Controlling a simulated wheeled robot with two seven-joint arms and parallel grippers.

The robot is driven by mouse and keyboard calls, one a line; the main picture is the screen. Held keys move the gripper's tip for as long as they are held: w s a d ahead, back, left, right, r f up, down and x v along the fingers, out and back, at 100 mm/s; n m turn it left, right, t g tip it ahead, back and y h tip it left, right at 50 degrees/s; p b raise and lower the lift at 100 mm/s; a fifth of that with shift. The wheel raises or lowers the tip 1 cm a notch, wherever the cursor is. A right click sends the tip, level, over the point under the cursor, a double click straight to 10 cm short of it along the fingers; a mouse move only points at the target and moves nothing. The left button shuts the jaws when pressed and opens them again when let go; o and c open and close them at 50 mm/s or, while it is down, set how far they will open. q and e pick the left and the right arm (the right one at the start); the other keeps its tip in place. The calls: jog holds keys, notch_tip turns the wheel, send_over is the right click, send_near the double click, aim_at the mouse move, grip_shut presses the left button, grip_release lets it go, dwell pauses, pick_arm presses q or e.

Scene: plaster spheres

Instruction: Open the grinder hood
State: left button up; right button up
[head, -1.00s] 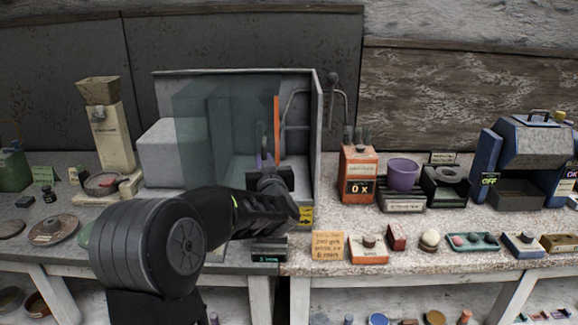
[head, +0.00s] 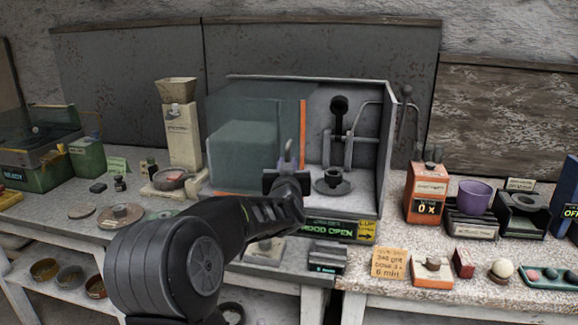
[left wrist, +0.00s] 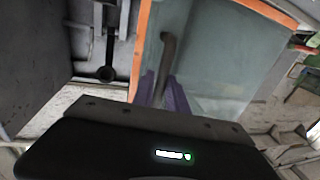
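The grinder hood (head: 387,140) is a grey box with a see-through sliding door (head: 235,125) edged in orange. The door is slid to the left, and the right part of the hood stands uncovered, showing a dark grinder bowl (head: 333,183). A green display (head: 325,229) on the front reads HOOD OPEN. My left gripper (head: 288,168) is at the door's handle, near the orange edge. In the left wrist view, its purple fingers (left wrist: 176,98) lie on both sides of the dark handle (left wrist: 167,55) and appear closed on it. My right gripper is not in view.
A beige hopper machine (head: 182,135) stands left of the hood. To the right are an orange dispenser (head: 425,190), a purple cup (head: 474,196) and small items along the bench. My left arm covers part of the bench front.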

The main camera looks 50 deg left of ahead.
pick_arm(q)
jog(key=shift+o, duration=1.4)
jog(key=v, duration=0.7)
jog(key=shift+s+d, duration=0.25)
jog(key=shift+d, duration=0.05)
